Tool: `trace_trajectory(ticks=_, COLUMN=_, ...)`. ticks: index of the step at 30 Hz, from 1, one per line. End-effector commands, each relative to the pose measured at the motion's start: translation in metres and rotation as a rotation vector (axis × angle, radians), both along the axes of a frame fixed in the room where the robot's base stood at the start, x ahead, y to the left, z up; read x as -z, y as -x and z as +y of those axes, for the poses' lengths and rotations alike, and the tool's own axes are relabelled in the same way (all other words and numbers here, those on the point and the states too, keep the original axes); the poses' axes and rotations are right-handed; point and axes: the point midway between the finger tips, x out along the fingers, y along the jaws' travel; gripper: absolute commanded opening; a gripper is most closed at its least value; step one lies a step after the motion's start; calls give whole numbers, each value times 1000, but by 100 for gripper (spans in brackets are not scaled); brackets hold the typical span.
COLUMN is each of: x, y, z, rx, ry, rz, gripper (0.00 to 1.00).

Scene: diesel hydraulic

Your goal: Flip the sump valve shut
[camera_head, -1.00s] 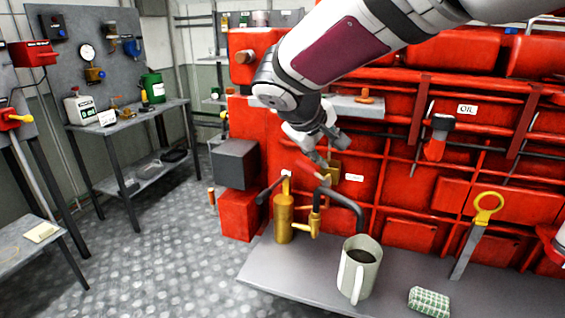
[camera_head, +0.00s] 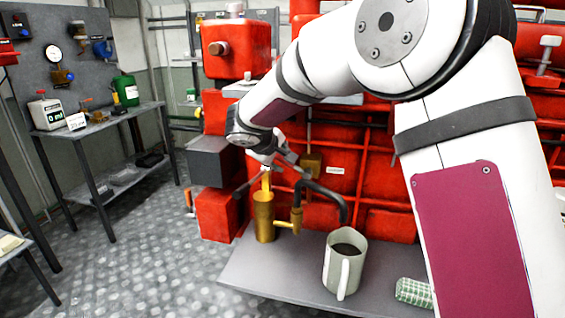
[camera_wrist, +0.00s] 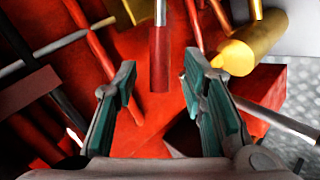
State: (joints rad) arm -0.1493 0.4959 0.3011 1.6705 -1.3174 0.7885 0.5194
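A lever with a red grip (camera_wrist: 160,60) and a metal shaft shows in the wrist view, pointing down between my fingers. I take it for the sump valve's handle, though I cannot read a label there. My gripper (camera_wrist: 158,78) is open, with its teal-padded fingers apart on either side of the grip's end; no contact shows. In the head view my gripper (camera_head: 285,157) is in front of the red engine, beside a brass block (camera_head: 311,166) with a white label (camera_head: 335,169). The lever itself is not clear there.
A brass pump (camera_head: 263,216) with a black spout hose stands just below my gripper. A mug of dark liquid (camera_head: 341,272) and a green checked cloth (camera_head: 413,292) are on the grey bench (camera_head: 262,282). A dark grey box (camera_head: 209,160) is at left.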

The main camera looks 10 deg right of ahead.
Motion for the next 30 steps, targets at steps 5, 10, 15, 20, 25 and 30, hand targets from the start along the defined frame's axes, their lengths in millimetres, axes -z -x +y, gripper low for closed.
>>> trace_trajectory(ticks=5, x=16, y=-17, z=-9, rx=0, ry=-1, rz=0, gripper=38)
trace_trajectory(ticks=10, x=22, y=-24, z=-12, rx=0, ry=-1, rz=1, gripper=38)
trace_trajectory(ticks=15, x=23, y=-25, z=-13, rx=1, ry=-1, rz=0, gripper=38)
trace_trajectory(ticks=20, x=23, y=-25, z=-13, rx=1, ry=-1, rz=0, gripper=31)
trace_trajectory(ticks=25, x=23, y=-25, z=-13, rx=1, ry=-1, rz=0, gripper=0)
trace_trajectory(ticks=30, x=23, y=-25, z=-13, rx=0, ry=-1, rz=-1, gripper=0)
